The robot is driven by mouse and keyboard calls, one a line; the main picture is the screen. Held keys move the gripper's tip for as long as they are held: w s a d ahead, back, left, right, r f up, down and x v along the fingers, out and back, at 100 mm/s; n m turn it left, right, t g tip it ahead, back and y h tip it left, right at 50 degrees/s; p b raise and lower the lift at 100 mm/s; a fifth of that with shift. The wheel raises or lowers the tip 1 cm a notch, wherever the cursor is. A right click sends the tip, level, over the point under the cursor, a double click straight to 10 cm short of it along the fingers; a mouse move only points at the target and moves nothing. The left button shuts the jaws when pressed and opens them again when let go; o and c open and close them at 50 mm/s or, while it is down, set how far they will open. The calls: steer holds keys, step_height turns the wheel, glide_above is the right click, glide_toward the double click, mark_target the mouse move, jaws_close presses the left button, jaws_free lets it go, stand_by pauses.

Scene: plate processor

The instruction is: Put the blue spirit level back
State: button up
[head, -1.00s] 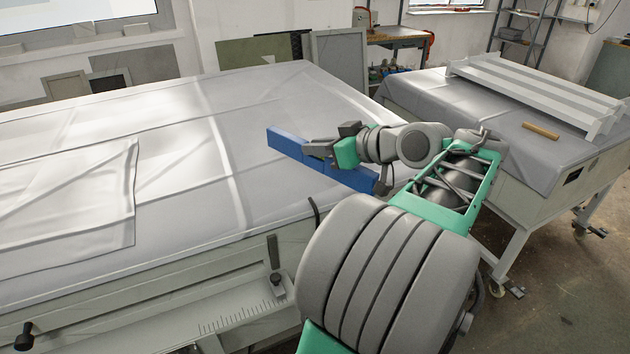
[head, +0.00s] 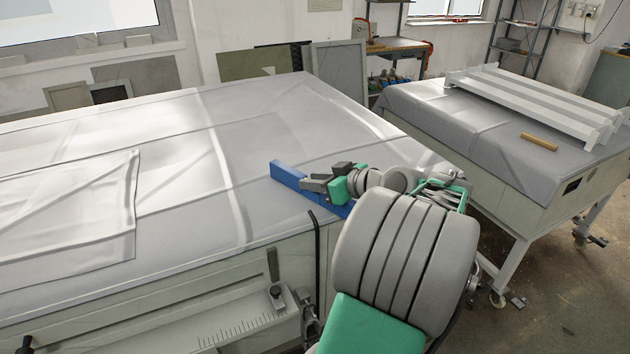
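The blue spirit level (head: 290,173) is a long blue bar over the near right part of the large grey-covered table (head: 255,200). It slants from upper left to lower right, and its right part is hidden behind my arm. My gripper (head: 312,184) is at the middle of the bar, with dark fingers that appear closed on it. The bar lies low, at or just above the cover; I cannot tell whether it touches.
A second covered table (head: 440,125) on the right bears pale metal rails (head: 535,100) and a small wooden bar (head: 539,141). A ruled ledge (head: 235,325) and a black upright rod (head: 316,262) are at the large table's front. The table's middle is clear.

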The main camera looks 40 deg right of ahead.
mark_target(352, 202)
steer(key=shift+o, duration=1.4)
steer(key=b+v, duration=0.1)
steer(key=v, duration=0.7)
steer(key=shift+s+d+r, duration=0.1)
steer(key=shift+s+d, duration=0.05)
steer(key=shift+s, duration=0.2)
steer(key=s+r+p, duration=0.2)
steer(key=p, duration=0.2)
steer(key=shift+s+f+p, duration=0.1)
steer(key=shift+s+p, duration=0.4)
steer(key=shift+p, duration=0.2)
steer(key=shift+f, duration=0.2)
steer(key=shift+s+d, duration=0.1)
